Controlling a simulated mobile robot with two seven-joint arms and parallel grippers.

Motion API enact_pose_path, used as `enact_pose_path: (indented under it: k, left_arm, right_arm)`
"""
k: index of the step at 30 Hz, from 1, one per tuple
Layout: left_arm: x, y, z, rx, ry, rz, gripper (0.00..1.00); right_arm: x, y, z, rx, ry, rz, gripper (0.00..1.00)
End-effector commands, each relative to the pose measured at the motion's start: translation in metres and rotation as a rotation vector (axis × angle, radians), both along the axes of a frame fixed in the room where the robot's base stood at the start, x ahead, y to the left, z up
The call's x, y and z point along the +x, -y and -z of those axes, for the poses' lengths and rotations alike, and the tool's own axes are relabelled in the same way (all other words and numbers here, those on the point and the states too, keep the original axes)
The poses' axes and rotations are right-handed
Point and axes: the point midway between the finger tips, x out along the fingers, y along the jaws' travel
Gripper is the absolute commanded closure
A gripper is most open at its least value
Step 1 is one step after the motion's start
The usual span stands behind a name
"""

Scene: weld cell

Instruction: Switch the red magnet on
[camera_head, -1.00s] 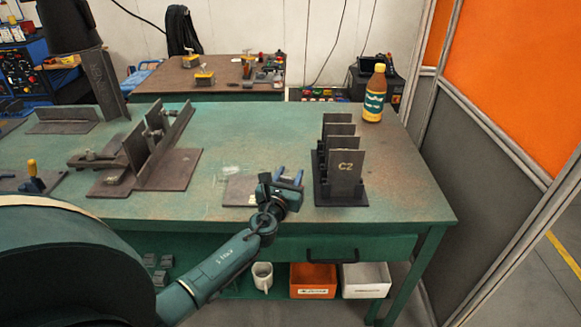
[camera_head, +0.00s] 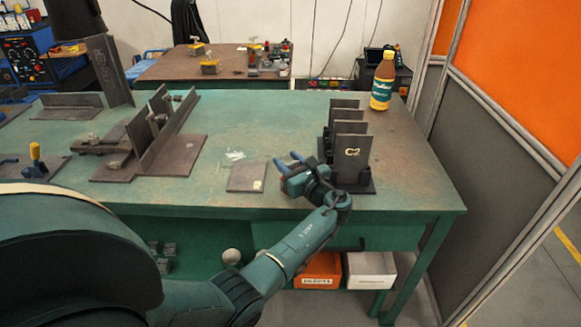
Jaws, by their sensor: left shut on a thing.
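I cannot pick out the red magnet for certain in the head view. My left gripper (camera_head: 291,163) is over the front part of the green bench, between a small flat plate (camera_head: 247,177) and a dark rack (camera_head: 360,186). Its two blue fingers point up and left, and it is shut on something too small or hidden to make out. The rack holds several upright dark plates, the front one (camera_head: 352,157) marked C2. My right gripper is not in view.
The green bench (camera_head: 225,115) has a welded angle assembly (camera_head: 150,150) at left, a yellow-handled tool (camera_head: 35,160) at far left and a bottle (camera_head: 383,80) at back right. A brown back table (camera_head: 170,70) carries yellow-topped blocks (camera_head: 210,67).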

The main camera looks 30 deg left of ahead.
Motion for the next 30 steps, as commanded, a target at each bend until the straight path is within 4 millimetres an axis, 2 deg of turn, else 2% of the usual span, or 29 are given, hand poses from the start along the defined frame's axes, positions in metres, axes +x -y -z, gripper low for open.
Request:
enact_pose_path:
  k: [12, 28, 29, 30]
  left_arm:
    - [-0.0023, -0.0019, 0.0001, 0.001, 0.003, -0.172, 0.85]
    - [-0.0031, -0.0030, -0.0013, 0.003, 0.002, -0.191, 0.85]
    - [-0.0031, -0.0030, -0.0012, 0.003, 0.002, -0.191, 0.60]
    - [-0.0030, -0.0028, -0.0012, 0.002, 0.003, -0.191, 0.56]
  right_arm:
    - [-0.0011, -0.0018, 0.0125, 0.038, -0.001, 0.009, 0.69]
    - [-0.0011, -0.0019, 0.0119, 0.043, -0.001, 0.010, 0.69]
    - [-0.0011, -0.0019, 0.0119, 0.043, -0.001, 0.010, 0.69]
    - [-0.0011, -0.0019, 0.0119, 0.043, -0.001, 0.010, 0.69]
